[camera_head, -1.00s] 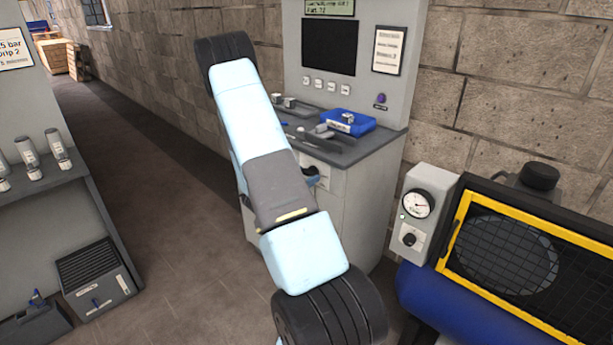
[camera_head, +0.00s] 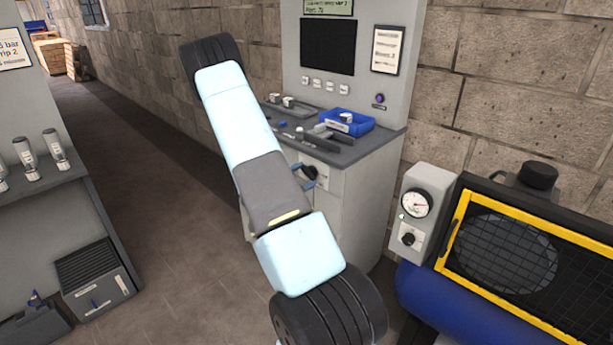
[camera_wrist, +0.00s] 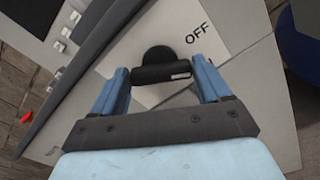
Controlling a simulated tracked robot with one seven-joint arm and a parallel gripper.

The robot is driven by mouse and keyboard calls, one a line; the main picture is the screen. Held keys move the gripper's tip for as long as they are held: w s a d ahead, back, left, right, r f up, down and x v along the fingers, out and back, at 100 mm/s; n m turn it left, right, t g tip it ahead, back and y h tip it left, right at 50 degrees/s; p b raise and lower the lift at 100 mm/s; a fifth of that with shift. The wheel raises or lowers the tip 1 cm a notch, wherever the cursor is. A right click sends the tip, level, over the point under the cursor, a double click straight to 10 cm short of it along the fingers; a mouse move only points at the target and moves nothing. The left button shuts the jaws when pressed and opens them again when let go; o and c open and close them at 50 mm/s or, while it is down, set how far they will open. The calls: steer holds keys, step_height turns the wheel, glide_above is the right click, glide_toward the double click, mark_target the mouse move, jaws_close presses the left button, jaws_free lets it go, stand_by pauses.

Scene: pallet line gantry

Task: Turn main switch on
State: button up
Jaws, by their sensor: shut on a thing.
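The main switch is a black rotary handle on a pale plate marked OFF (camera_wrist: 197,34), on the front of the grey cabinet (camera_head: 345,205). In the wrist view the handle (camera_wrist: 160,74) lies crosswise between the two blue fingers of my gripper (camera_wrist: 163,84). A small white mark shows near its right end. My gripper is shut on the handle, with a finger at each end. In the head view the black switch (camera_head: 309,173) shows beside a blue finger, and my arm covers much of the cabinet's left side. The rest of the plate's lettering is hidden.
A blue tray (camera_head: 350,123) and small parts sit on the cabinet top. A gauge box (camera_head: 421,208) and a yellow-framed guard (camera_head: 456,229) stand at right. A shelf unit (camera_head: 38,202) stands at left. The floor between is clear.

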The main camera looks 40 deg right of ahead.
steer(key=m, duration=0.6)
steer(key=shift+a+f, duration=0.2)
steer(key=m, duration=0.5)
steer(key=shift+f, duration=0.15)
steer(key=shift+s+m, duration=0.1)
steer(key=shift+m, duration=0.4)
steer(key=o, duration=0.8)
steer(key=shift+o, duration=1.1)
steer(key=shift+d, duration=0.1)
steer(key=s+a, duration=0.1)
steer(key=a, duration=1.2)
steer(key=shift+a, duration=0.4)
